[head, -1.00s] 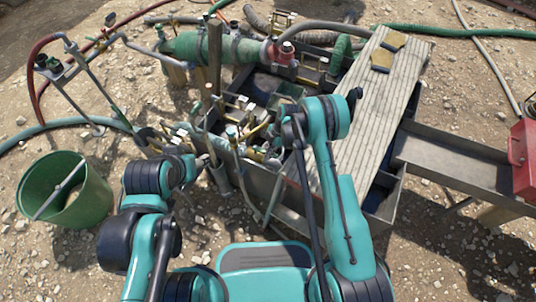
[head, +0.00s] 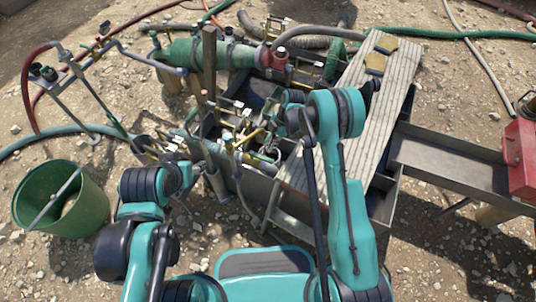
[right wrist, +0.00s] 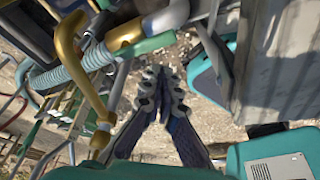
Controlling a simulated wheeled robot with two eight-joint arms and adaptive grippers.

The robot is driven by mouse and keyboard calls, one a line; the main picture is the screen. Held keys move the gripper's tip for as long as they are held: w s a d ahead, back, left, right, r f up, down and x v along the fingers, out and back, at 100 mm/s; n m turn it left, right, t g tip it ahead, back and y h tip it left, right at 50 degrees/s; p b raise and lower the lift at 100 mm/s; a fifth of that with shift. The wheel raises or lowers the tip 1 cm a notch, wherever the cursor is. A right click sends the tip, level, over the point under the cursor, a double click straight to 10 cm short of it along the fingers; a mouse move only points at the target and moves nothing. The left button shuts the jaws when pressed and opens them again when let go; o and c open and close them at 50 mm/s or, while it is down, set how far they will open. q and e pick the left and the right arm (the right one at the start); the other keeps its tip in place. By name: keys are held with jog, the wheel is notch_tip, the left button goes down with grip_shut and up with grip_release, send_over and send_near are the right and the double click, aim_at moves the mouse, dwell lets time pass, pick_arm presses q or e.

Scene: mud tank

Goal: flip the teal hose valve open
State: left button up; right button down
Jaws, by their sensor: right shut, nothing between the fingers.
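In the right wrist view my right gripper (right wrist: 163,78) is shut and empty, its dark fingers together. A ribbed teal hose (right wrist: 60,73) lies just left of the fingertips. A bent brass pipe or handle (right wrist: 68,42) rises beside it, and a light grey curved part (right wrist: 165,20) with a green piece is above the fingertips. I cannot tell which piece is the valve lever or its position. No contact with the fingers is clear. In the head view my right arm reaches over the tank's fittings and hides part of them. My left gripper's fingers cannot be made out.
The metal tank (head: 262,192) holds crowded pipes and brass fittings. A wooden plank (head: 385,95) lies across its right side. A green bucket (head: 92,205) stands at left, a red box (head: 520,160) at right. A thick teal hose (head: 55,138) comes in from the left.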

jog(key=shift+v, duration=1.85)
jog(key=shift+a+r, duration=0.1)
jog(key=shift+r, duration=0.05)
jog(key=s+d+r+m+t, duration=0.1)
jog(key=s+d+r+m, duration=0.2)
jog(key=r, duration=0.4)
jog(key=s+d+r+m+t+h, duration=0.1)
jog(key=s+r+m+t, duration=0.2)
jog(key=r, duration=0.5)
jog(key=s+d+r+m, duration=0.1)
jog(key=s+r+m, duration=0.1)
jog(key=r+m, duration=0.4)
jog(key=s+d+r+m+t+h, duration=0.1)
jog(key=s+d+r+m+t, duration=0.1)
jog(key=s+m, duration=0.3)
jog(key=s+d+r+m+t+h, duration=0.1)
jog(key=s+d+r+m+t, duration=0.1)
jog(key=s+m, duration=0.4)
jog(key=shift+s+d+r+t, duration=0.3)
jog(key=shift+s+d+r, duration=0.55)
jog(key=shift+s, duration=1.8)
jog(key=shift+f, duration=0.1)
